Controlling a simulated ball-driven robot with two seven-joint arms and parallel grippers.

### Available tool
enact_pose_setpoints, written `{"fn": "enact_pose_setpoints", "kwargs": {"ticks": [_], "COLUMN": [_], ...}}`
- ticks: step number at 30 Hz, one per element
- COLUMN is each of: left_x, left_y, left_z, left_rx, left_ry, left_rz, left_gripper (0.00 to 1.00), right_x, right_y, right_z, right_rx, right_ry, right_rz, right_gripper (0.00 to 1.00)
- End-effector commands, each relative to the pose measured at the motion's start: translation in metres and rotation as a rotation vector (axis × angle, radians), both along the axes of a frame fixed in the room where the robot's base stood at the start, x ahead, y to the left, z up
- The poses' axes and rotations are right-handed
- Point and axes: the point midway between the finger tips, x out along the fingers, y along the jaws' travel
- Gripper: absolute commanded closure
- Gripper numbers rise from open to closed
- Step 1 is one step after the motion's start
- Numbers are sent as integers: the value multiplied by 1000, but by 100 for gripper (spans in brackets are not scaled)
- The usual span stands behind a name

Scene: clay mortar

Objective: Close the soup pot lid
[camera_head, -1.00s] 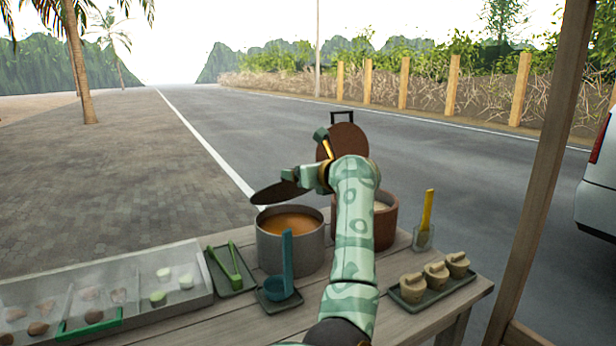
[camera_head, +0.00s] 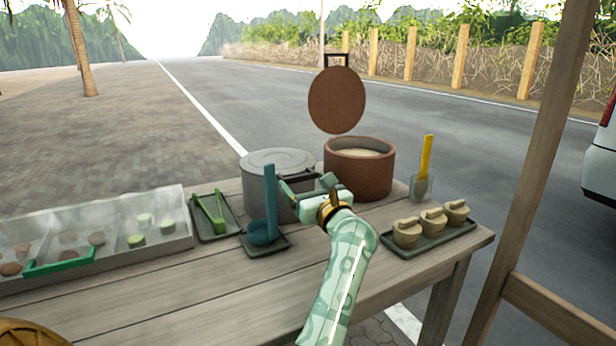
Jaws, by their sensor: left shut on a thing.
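The grey soup pot (camera_head: 262,200) stands on the wooden counter, left of a brown pot. Its round grey lid (camera_head: 275,160) lies flat over the opening and hides the soup. I cannot tell whether it sits fully flush on the rim. My left gripper (camera_head: 305,180) is at the lid's right front edge and is shut on the lid; its fingers partly hide the grip point. My right gripper is not in view.
A brown pot (camera_head: 358,178) stands close on the right, its round lid (camera_head: 337,100) raised upright. A blue ladle (camera_head: 270,205) stands in front of the soup pot. Green tongs (camera_head: 208,210) on a tray lie left. A tray with several small clay pots (camera_head: 433,222) is at right. The front counter is clear.

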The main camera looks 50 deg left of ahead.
Motion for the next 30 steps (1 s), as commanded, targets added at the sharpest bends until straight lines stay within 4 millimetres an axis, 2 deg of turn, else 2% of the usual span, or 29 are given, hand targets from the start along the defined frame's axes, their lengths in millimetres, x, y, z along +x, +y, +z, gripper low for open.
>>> {"fn": "enact_pose_setpoints", "kwargs": {"ticks": [1,3,16,17,18,19,28,30], "left_x": [1,1,0,0,0,0,-1,-3], "left_y": [0,0,1,1,1,1,-4,-13], "left_z": [-10,-13,-20,-20,-20,-20,-13,-13], "left_rx": [-11,-13,-22,-23,-22,-21,-11,-12], "left_ry": [5,5,10,11,11,11,6,5], "left_rz": [-2,-1,1,1,1,1,-1,-2], "left_gripper": [59,59,59,16,5,0,0,0], "right_x": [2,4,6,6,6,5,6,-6], "right_y": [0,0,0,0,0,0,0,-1], "right_z": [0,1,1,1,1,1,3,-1], "right_rx": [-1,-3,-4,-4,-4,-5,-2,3], "right_ry": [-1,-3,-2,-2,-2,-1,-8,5], "right_rz": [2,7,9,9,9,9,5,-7], "right_gripper": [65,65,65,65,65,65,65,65]}}
